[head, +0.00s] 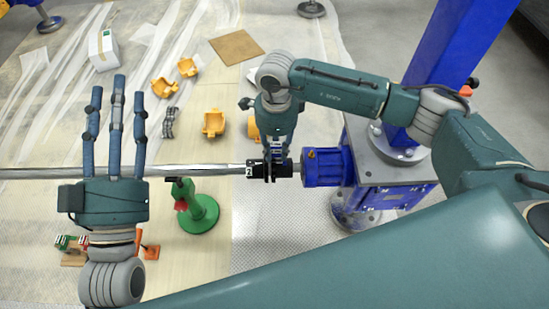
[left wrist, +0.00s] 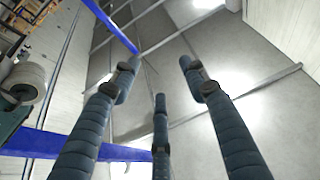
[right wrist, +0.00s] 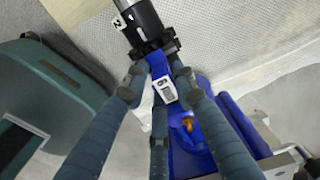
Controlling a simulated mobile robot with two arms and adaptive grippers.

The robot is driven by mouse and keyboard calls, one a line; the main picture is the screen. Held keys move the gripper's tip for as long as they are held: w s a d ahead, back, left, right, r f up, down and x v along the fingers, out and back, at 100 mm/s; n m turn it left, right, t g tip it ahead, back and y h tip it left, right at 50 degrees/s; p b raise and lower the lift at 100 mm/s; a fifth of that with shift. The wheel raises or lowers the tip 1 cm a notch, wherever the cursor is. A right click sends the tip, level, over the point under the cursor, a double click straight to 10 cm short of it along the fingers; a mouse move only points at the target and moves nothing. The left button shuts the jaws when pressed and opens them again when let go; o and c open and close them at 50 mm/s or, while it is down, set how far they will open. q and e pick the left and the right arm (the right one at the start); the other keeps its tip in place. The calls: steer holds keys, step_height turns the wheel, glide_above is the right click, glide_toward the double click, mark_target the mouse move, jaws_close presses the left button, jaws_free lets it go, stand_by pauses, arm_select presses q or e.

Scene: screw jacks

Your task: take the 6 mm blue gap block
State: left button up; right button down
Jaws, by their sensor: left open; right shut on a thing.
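The blue gap block (right wrist: 162,80), with a white label reading 6 or 9, is between the fingers of my right gripper (right wrist: 158,82) in the right wrist view. The gripper is shut on it. Its upper end is against or very near the black coupling (right wrist: 141,22); I cannot tell whether they touch. In the head view my right gripper (head: 275,148) reaches down to the coupling (head: 262,169), labelled 2, and the block cannot be made out. My left gripper (head: 118,98) is open and empty, left of the green stand; in its wrist view its fingers (left wrist: 160,80) point at the ceiling.
A long steel shaft (head: 205,169) runs left from the coupling, over a green stand (head: 202,213). A blue motor (head: 322,167) is to the right. Orange brackets (head: 213,123), a white box (head: 103,48) and cardboard (head: 236,47) lie beyond. Small coloured blocks (head: 72,243) are lower left.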

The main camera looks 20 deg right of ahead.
steer(key=shift+r+p, duration=0.45)
steer(key=shift+r, duration=0.55)
steer(key=shift+r+p, duration=0.3)
steer(key=shift+p, duration=0.1)
arm_select(q)
steer(key=shift+w+a+f+g+y, duration=0.95)
steer(key=shift+f+g, duration=2.25)
steer(key=shift+f, duration=3.5)
arm_select(e)
steer(key=shift+r+p, duration=0.4)
steer(key=shift+r, duration=0.2)
steer(key=shift+r+p, duration=0.3)
steer(key=shift+r, duration=0.15)
steer(key=shift+r+p, duration=0.3)
steer(key=shift+r, duration=0.1)
steer(key=shift+r+p, duration=0.3)
steer(key=shift+r, duration=0.2)
arm_select(q)
steer(key=s+a+f+g+y, duration=0.2)
steer(key=s+f+g, duration=0.4)
steer(key=f, duration=0.5)
steer(key=shift+s+a+f+n+g+p, duration=0.3)
steer(key=shift+s+a+f+n, duration=0.15)
steer(key=shift+s, duration=0.9)
arm_select(e)
steer(key=shift+r, duration=0.45)
